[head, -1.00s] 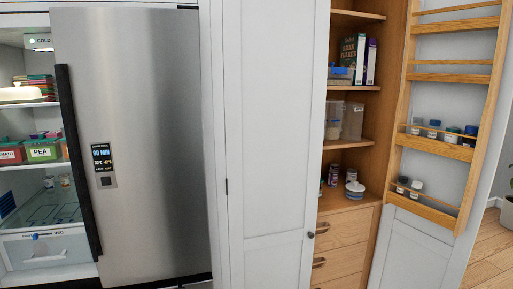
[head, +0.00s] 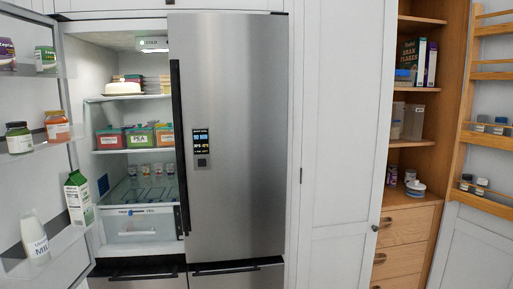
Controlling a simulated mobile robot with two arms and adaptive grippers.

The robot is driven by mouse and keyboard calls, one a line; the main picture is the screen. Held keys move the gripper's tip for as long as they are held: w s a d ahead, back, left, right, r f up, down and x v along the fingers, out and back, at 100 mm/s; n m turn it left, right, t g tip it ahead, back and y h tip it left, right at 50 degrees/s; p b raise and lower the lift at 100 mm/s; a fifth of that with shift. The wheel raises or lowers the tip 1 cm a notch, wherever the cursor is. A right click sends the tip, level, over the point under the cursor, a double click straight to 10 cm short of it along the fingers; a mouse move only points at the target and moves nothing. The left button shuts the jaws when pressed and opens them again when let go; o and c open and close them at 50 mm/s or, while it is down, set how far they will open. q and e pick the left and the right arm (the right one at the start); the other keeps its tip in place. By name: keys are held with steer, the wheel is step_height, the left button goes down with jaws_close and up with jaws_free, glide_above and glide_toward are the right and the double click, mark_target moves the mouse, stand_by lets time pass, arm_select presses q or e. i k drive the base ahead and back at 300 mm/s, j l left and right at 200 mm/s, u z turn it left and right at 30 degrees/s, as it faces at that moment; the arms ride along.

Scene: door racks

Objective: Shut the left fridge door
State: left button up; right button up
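The left fridge door (head: 28,178) stands wide open at the left of the head view, its inner side facing me. Its shelves hold jars, a green and white carton (head: 78,198) and a milk bottle (head: 34,236). The door's left part runs out of the picture. The fridge's lit interior (head: 110,95) shows behind it. The right fridge door (head: 238,130) is shut, with a long black handle (head: 180,148) along its left edge and a small display. Neither of my grippers is in view.
An open wooden pantry (head: 408,170) with drawers stands at the right, its racked door (head: 480,190) swung out to the right. A white cupboard door (head: 345,140) is between fridge and pantry. Freezer drawers (head: 235,275) lie below the fridge.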

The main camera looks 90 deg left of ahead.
mark_target(36, 180)
steer(key=k+l, duration=0.15)
steer(key=k, duration=0.45)
steer(key=k+l, duration=0.15)
steer(key=k, duration=0.5)
steer(key=k+l, duration=0.15)
steer(key=k, duration=0.45)
steer(key=k+u, duration=0.65)
steer(key=u, duration=0.2)
steer(key=k+j+u, duration=0.15)
steer(key=k+u, duration=0.25)
steer(key=i, duration=0.1)
